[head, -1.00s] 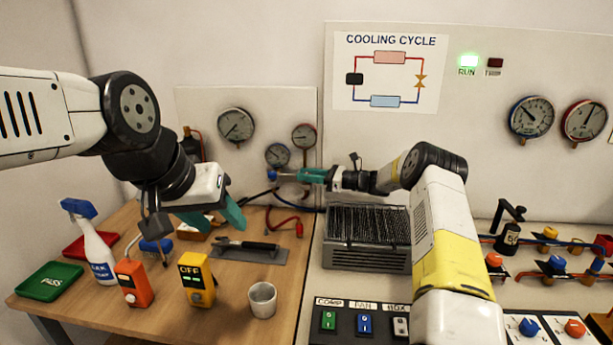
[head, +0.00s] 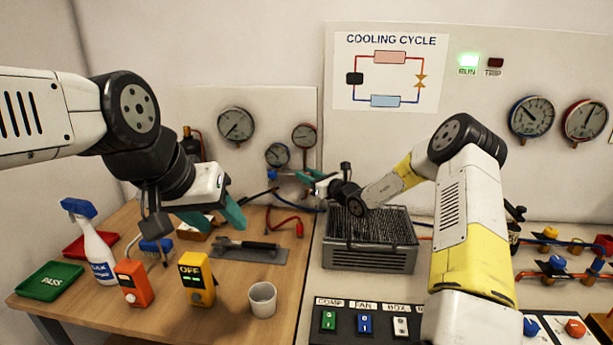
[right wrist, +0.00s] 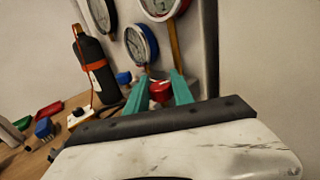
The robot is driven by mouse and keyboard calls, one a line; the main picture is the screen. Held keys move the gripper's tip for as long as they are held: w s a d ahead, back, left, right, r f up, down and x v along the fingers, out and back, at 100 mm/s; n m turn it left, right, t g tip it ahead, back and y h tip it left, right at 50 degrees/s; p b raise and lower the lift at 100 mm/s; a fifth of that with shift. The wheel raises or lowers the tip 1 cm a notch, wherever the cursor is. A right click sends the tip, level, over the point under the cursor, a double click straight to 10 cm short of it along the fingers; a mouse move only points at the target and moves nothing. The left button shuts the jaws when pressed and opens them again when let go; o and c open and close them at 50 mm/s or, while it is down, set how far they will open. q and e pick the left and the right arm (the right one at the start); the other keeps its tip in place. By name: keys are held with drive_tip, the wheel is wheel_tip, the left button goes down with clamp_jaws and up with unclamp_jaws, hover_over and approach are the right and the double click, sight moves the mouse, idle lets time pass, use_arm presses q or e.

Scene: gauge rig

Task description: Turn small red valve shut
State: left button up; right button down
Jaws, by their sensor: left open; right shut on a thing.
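The small red valve (right wrist: 160,90) shows as a red knob between the teal fingers of my right gripper (right wrist: 161,78) in the right wrist view. The fingers are shut on it, one on each side. In the head view my right gripper (head: 300,176) is at the small gauges by the back panel, and it hides the red knob. A small blue knob (head: 272,175) sits just left of its fingertips; it also shows in the right wrist view (right wrist: 123,77). My left gripper (head: 222,220) is open and empty above the wooden bench.
Gauges (head: 277,155) stand close around the right gripper. A finned grey unit (head: 369,260) lies below my right forearm. A hammer-like tool (head: 247,245), a cup (head: 262,299), a spray bottle (head: 96,246) and a yellow meter (head: 196,279) occupy the bench.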

drive_tip(key=m+t+h, duration=0.2)
drive_tip(key=h, duration=0.1)
drive_tip(key=shift+s+a+m, duration=0.1)
drive_tip(key=shift+a+m, duration=0.05)
drive_tip(key=shift+m, duration=0.15)
drive_tip(key=shift+m+t+h, duration=0.5)
drive_tip(key=shift+m+h, duration=0.1)
drive_tip(key=shift+h, duration=0.4)
drive_tip(key=shift+r, duration=0.1)
drive_tip(key=c, duration=1.1)
unclamp_jaws()
drive_tip(key=shift+v, duration=3.85)
